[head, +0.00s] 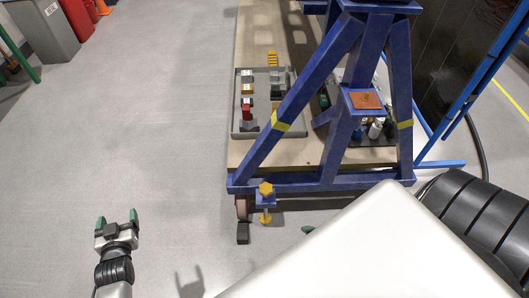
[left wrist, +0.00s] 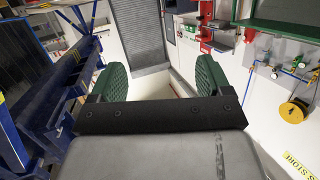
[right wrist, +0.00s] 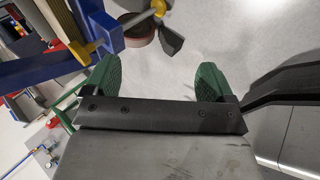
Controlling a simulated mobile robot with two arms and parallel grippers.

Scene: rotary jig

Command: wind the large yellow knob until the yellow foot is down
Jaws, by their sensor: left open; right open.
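The large yellow knob (head: 265,189) sits on top of a blue bracket at the near left corner of the blue frame. The yellow foot (head: 265,218) is below the bracket; I cannot tell its gap to the floor. In the right wrist view, the knob (right wrist: 84,49) and foot (right wrist: 158,7) are at the upper left, beyond the fingers. My right gripper (right wrist: 158,80) is open and empty, apart from the knob; the head view shows only a green fingertip. My left gripper (head: 117,219) is open and empty over bare floor, left of the knob.
The blue frame (head: 265,142) stands with a caster (head: 241,208) and dark pedal (head: 243,233) beside the foot. A grey tray (head: 237,112) of small parts lies behind on a wooden board. Floor at left is clear. A black hose lies at right.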

